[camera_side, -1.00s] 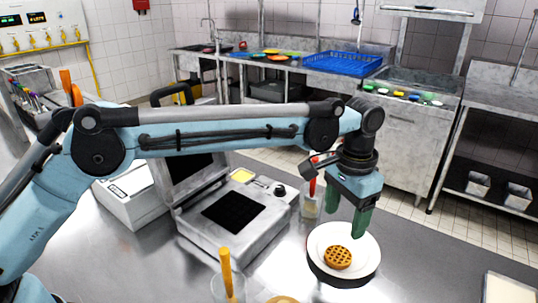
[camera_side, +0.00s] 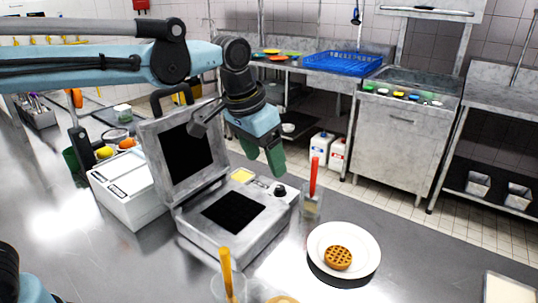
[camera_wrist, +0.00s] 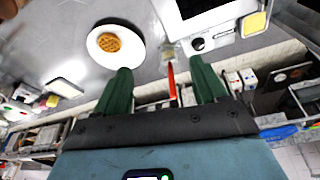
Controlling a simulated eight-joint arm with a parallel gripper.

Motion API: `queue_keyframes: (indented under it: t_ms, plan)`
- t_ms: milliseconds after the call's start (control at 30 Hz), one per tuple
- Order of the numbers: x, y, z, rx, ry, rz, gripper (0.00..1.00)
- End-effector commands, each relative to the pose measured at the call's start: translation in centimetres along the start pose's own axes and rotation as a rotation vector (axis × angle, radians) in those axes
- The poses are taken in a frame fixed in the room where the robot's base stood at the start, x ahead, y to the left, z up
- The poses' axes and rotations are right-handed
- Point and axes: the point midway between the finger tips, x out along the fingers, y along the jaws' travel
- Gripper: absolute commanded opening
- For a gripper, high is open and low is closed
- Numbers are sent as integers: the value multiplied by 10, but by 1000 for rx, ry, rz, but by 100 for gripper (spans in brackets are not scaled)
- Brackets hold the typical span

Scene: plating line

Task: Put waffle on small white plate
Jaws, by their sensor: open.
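The round golden waffle (camera_side: 338,257) lies flat on the small white plate (camera_side: 368,244), toward its lower middle in the side view. In the wrist view the waffle (camera_wrist: 109,42) rests inside the rim of the plate (camera_wrist: 137,50). My gripper (camera_side: 276,170) is up over the right edge of the waffle iron, left of the plate and well apart from it. In the wrist view the two green fingers of my gripper (camera_wrist: 162,78) are spread, with nothing held between them.
The waffle iron (camera_side: 285,207) stands open beside the plate. A clear container with a red-handled utensil (camera_side: 313,180) stands between them. A cup with a yellow-handled utensil (camera_side: 226,270) is at the front. The counter right of the plate has free room.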

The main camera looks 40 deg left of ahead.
Motion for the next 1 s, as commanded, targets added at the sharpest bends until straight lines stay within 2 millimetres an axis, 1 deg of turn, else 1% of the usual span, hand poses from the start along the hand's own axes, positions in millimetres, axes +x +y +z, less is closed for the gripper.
queue_keyframes:
  t_ms: [33,233,400,533,600,733,1000]
  plan:
    - [-4,-11,14,-22,25,-7,71]
    - [-10,-45,66,-97,131,-37,71]
    - [-4,-66,113,-156,218,-70,71]
    - [6,-77,142,-191,273,-94,71]
    - [11,-80,154,-204,295,-104,71]
    - [17,-84,166,-218,320,-116,71]
    - [18,-85,168,-221,327,-119,71]
